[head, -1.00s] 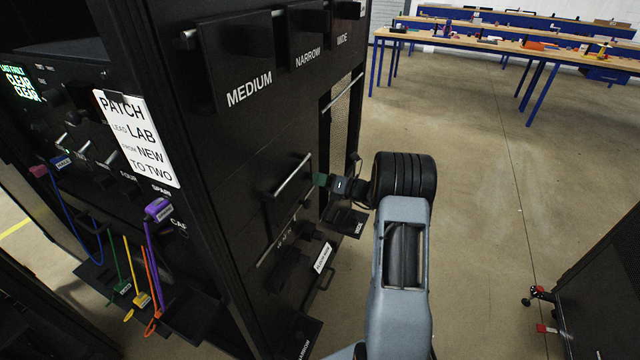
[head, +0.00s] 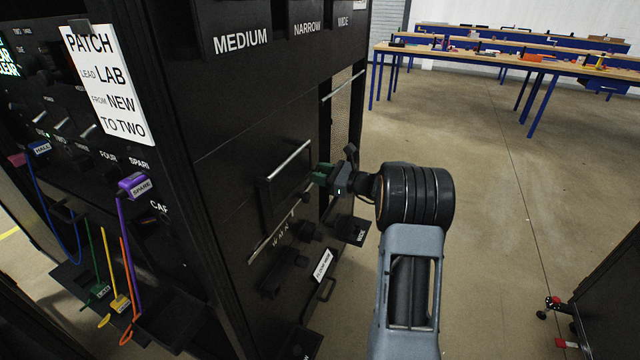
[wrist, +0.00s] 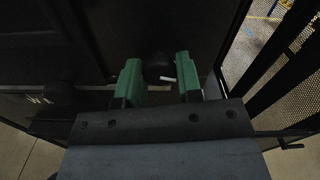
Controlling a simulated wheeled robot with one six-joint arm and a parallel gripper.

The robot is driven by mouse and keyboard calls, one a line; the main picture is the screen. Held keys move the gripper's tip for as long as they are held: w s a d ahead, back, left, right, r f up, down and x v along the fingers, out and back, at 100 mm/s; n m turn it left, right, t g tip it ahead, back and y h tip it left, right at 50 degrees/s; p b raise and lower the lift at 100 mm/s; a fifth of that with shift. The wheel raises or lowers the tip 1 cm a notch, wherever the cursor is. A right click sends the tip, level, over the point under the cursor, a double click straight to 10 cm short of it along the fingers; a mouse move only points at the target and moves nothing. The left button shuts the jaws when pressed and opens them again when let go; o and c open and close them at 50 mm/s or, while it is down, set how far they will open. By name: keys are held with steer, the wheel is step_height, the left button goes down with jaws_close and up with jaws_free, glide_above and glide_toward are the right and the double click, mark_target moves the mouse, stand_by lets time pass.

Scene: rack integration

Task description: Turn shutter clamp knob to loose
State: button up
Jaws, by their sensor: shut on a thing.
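My gripper (head: 322,174) reaches the right side of the black rack, beside a silver bar handle. In the wrist view, its two green fingers (wrist: 158,78) stand on either side of a dark round knob (wrist: 157,66) with a short white pointer line. The gripper is shut on this knob, which I take as the shutter clamp knob. The fingers hide the knob in the head view. I cannot read any loose or tight marking beside it.
The rack (head: 240,110) fills the left, with a silver handle (head: 290,160) near my gripper. Lower down are small black shelves and a white label (head: 323,265). Coloured cables hang at lower left. A mesh panel (wrist: 290,75) is on the right in the wrist view. Open floor lies right.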

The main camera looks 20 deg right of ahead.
steer(key=n+b, duration=2)
steer(key=b, duration=0.4)
steer(key=shift+f+n+b, duration=0.15)
steer(key=shift+n+b, duration=0.25)
steer(key=o, duration=0.9)
steer(key=shift+o, duration=0.2)
steer(key=p+v, duration=0.3)
steer(key=v, duration=1)
steer(key=shift+s+d, duration=0.25)
steer(key=shift+s, duration=0.1)
